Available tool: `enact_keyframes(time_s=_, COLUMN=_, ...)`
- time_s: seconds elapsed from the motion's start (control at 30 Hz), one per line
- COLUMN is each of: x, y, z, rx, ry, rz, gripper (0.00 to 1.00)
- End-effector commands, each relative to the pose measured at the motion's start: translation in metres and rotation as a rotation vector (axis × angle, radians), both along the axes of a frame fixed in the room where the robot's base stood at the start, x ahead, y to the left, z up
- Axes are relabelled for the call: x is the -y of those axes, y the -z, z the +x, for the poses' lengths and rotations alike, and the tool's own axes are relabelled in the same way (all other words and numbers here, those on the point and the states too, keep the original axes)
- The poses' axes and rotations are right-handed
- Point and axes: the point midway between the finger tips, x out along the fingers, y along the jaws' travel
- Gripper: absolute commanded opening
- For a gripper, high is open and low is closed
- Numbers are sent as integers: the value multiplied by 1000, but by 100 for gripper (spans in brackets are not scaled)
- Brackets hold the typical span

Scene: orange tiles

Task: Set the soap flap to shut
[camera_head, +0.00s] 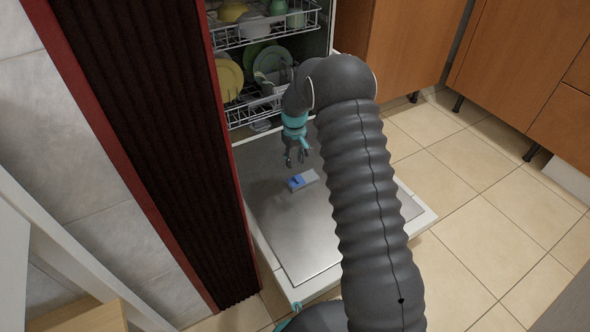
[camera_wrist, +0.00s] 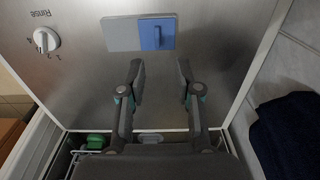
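The soap dispenser lies on the inner face of the lowered dishwasher door (camera_head: 335,235). In the wrist view it shows as a grey flat plate (camera_wrist: 121,34) beside a blue square part (camera_wrist: 168,34) with a narrow raised blue piece in it. The blue part (camera_head: 296,183) and the pale grey part (camera_head: 309,177) also show in the head view. Which of the two is the flap, I cannot tell for sure. My gripper (camera_wrist: 161,78) is open and empty, its two fingers apart, pointing toward the dispenser. In the head view my gripper (camera_head: 295,161) hangs above the door, just behind the dispenser.
A white Rinse knob (camera_wrist: 45,40) sits on the door. Racks with dishes (camera_head: 265,75) stand inside the dishwasher behind my gripper. A dark ribbed panel with red edges (camera_head: 160,130) stands to the left. Tiled floor (camera_head: 480,220) lies to the right.

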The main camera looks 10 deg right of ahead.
Motion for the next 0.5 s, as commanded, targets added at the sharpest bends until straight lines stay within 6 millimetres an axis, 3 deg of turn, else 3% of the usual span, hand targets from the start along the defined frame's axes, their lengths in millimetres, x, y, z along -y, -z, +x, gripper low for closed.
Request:
enact_keyframes(time_s=0.2, x=0, y=-29, z=0, rx=0, ry=0, rz=0, gripper=33)
enact_keyframes(time_s=0.5, x=0, y=-38, z=1, rx=0, ry=0, rz=0, gripper=33)
